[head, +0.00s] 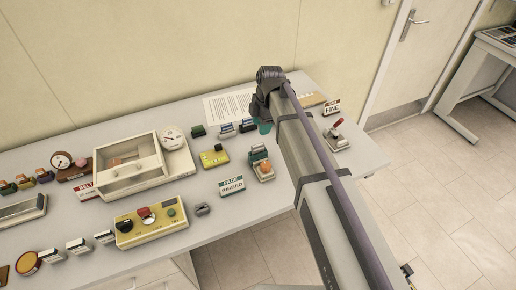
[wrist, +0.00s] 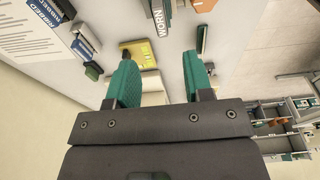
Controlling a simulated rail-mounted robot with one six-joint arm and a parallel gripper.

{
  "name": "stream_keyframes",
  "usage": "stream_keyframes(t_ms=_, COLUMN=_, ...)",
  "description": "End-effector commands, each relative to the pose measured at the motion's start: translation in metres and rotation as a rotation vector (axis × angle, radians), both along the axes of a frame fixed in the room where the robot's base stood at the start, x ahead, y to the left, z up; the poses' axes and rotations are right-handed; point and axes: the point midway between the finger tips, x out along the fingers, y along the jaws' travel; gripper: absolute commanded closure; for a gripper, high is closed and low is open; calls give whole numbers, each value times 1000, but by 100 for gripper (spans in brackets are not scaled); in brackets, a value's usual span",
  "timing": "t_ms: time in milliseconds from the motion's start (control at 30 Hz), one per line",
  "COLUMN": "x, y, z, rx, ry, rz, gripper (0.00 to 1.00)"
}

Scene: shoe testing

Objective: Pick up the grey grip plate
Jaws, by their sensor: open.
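My gripper (wrist: 161,82) is open, with two green ribbed finger pads and nothing between them in the wrist view. In the head view its green tip (head: 264,127) shows over the back of the bench, below the dark wrist. I cannot tell for sure which piece is the grey grip plate. A small grey block (head: 203,209) lies near the front edge, away from my gripper. Two small labelled blocks (head: 226,131) and (head: 248,126) stand just left of my gripper. Labelled blocks (wrist: 84,48) also show at upper left in the wrist view.
A cream box (head: 130,163) and a yellow control box (head: 150,222) stand left. A red-handled switch (head: 336,134) is right. The right front bench is partly clear.

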Motion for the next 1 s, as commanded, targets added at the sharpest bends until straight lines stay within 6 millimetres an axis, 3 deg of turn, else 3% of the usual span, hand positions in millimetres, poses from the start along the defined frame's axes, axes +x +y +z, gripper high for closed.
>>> stream_keyframes(t_ms=167, x=-1, y=0, z=-10, rx=0, ry=-2, rz=12, gripper=53)
stream_keyframes(t_ms=400, x=-4, y=5, z=-58, rx=0, ry=-2, rz=9, gripper=53)
stream_keyframes(t_ms=633, x=-4, y=7, z=-64, rx=0, ry=-1, rz=7, gripper=53)
stream_keyframes(t_ms=867, x=-7, y=10, z=-109, rx=0, ry=-2, rz=8, gripper=53)
stream_keyframes(t_ms=1000, x=-7, y=12, z=-109, rx=0, ry=-2, rz=8, gripper=53)
